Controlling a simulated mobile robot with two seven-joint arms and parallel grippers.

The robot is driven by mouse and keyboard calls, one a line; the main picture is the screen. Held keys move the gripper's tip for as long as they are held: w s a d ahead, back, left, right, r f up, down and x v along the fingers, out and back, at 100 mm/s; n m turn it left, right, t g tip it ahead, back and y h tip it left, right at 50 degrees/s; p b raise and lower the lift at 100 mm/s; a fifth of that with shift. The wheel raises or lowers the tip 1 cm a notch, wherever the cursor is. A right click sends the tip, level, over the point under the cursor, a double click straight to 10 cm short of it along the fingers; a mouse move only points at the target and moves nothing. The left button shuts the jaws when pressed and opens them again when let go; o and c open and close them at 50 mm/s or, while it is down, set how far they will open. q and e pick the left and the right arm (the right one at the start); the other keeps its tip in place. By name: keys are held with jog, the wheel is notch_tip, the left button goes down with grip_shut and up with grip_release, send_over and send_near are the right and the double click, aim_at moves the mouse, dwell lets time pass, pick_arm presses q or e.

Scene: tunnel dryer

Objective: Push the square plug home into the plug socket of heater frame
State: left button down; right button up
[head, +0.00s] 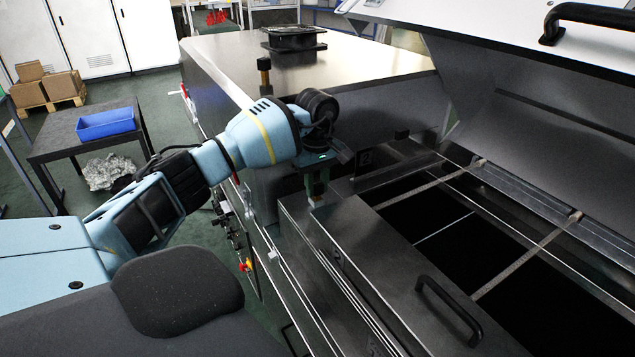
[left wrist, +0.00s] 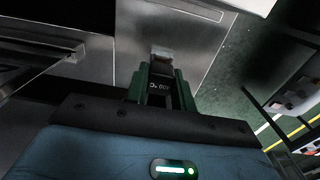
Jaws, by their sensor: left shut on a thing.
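My left gripper (head: 317,188) points down above the near corner of the dark metal dryer body. A pale, squarish end (left wrist: 161,54) shows just beyond the fingertips, against the grey metal surface. I cannot tell whether it touches or enters anything. I cannot make out the plug socket or single out the heater frame with certainty. My right gripper is not in view.
The open dryer bay (head: 470,250) with thin cross rods lies to the right, under a raised lid (head: 520,90). A black handle (head: 448,310) is on the front panel. A black fan unit (head: 293,38) sits on the housing. A blue tray (head: 106,124) rests on a table at left.

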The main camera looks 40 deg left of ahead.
aim_at(316, 183)
pick_arm(q)
jog(key=shift+f, duration=0.6)
jog(key=c, duration=1.1)
grip_release()
notch_tip(316, 183, up, 8)
jog(key=shift+f+b, duration=0.1)
jog(key=shift+b, duration=0.25)
